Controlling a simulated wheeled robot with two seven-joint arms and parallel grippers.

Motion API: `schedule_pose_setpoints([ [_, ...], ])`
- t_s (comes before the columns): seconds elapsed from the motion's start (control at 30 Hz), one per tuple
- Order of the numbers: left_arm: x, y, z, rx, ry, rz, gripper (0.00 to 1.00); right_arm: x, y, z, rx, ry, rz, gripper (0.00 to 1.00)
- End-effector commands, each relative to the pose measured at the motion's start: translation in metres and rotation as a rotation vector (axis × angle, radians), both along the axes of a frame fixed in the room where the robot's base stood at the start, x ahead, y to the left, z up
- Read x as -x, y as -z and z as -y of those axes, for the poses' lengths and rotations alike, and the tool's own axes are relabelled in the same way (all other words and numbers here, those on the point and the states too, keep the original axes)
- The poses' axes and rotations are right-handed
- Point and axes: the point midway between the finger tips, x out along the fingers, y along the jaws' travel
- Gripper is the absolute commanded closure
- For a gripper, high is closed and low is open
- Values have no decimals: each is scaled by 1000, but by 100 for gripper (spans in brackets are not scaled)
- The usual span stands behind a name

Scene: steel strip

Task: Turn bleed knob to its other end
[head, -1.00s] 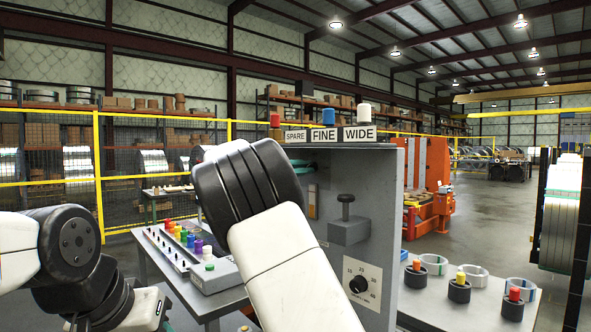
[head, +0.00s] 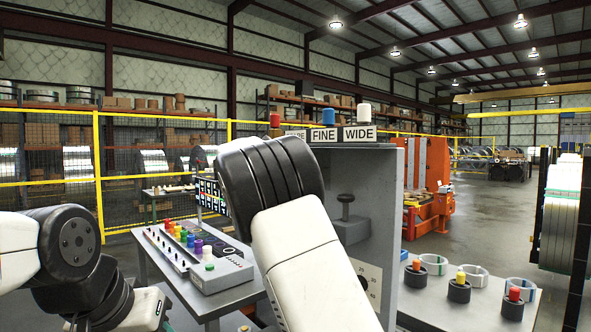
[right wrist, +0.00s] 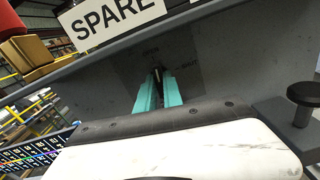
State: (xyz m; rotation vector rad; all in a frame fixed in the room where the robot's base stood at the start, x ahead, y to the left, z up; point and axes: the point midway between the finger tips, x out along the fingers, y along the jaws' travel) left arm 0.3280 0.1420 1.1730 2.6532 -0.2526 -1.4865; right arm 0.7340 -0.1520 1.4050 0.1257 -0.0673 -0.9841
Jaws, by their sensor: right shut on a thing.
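In the right wrist view my right gripper (right wrist: 158,92) has its teal fingers closed on a small dark knob (right wrist: 158,74). The knob is on a dark grey plate (right wrist: 120,78) in the grey cabinet, by small markings that seem to read OPEN and SHUT. The fingers hide most of the knob, so its exact angle is hard to tell. In the head view my right arm covers the gripper and the knob. My left arm is at the lower left of the head view; its gripper does not show.
The cabinet (head: 392,215) carries SPARE, FINE and WIDE signs. A black plunger knob (head: 346,200) stands right of my arm; it also shows in the wrist view (right wrist: 300,93). A box with coloured pegs (head: 215,272) is at left. Cups with coloured knobs (head: 459,290) stand at right.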

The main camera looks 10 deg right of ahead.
Motion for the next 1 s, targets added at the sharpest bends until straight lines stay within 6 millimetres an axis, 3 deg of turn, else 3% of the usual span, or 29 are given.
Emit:
schedule_pose_setpoints([
  [0.33, 0, 0, 0, 0, 0, 0, 64, 0, 0, 0, 72, -1, -111, 100],
  [0.87, 0, 0, 0, 0, 0, 0, 64, 0, 0, 0, 84, -1, -129, 100],
  [0.9, 0, 0, 0, 0, 0, 0, 64, 0, 0, 0, 84, -1, -129, 83],
  [1.0, 0, 0, 0, 0, 0, 0, 64, 0, 0, 0, 84, -1, -129, 67],
])
